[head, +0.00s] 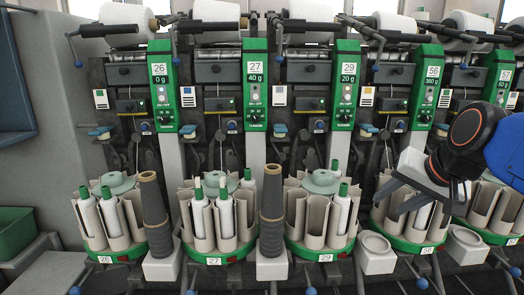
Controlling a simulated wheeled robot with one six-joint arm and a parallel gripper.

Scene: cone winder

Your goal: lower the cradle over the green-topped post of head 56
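Head 56 has a green-fronted post (426,90) with a display reading 360 g, in the right half of the head view. To its left, a white cone (395,25) sits at the top with the dark cradle arm (362,30) beside it. A blue ball handle (376,68) hangs from this cradle. Whether the cradle is raised or lowered is hard to tell. My gripper (387,205) is well below, in front of the round magazine (405,245) labelled 56. Its two dark fingers are apart, with nothing visibly held. It hides part of the magazine.
Heads 26, 27 and 29 stand to the left and head 57 to the right. Tall brown cones (272,210) rise between the left magazines. An empty round holder (375,245) stands left of magazine 56. A green bin (15,235) is at far left.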

